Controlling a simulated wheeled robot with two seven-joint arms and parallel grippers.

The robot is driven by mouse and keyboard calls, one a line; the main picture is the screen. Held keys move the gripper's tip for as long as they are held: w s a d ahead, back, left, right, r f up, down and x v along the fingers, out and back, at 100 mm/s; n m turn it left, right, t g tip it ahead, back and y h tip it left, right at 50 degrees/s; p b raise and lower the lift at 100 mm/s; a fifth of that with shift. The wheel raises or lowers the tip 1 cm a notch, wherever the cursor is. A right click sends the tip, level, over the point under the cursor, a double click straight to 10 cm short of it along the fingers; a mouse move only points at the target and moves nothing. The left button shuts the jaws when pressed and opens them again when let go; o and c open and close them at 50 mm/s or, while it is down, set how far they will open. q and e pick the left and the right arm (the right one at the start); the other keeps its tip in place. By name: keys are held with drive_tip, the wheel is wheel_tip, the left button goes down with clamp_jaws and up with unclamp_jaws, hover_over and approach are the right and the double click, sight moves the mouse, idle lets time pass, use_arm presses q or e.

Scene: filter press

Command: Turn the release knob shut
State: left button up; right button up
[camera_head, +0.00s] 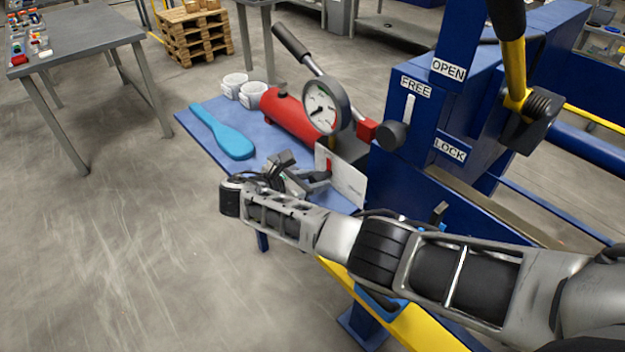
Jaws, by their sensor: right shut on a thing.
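My right arm comes in from the right, and its gripper (318,177) is at the front of the blue bench, by the hand pump. Its fingers are closed at a small white plate (349,186) with faint lettering. A small red part shows at the fingertips, against the plate. The release knob seems to be what the fingers hold, but the gripper largely hides it, so its angle cannot be told. The red pump cylinder (287,117) lies behind the gripper, with a round gauge (321,107) and a black-gripped lever (291,40) slanting up left. My left gripper is not in view.
A blue paddle (222,132) and white cups (252,94) lie on the blue bench (190,123). The blue press frame (425,120), labelled FREE, LOCK and OPEN, stands close on the right, with a black round knob (391,136).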

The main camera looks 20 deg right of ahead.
idle(0.4)
drive_tip(key=o, duration=1)
drive_tip(key=shift+c, duration=0.2)
drive_tip(key=v, duration=1.6)
drive_tip(key=shift+b, duration=0.3)
drive_tip(key=shift+a, duration=0.1)
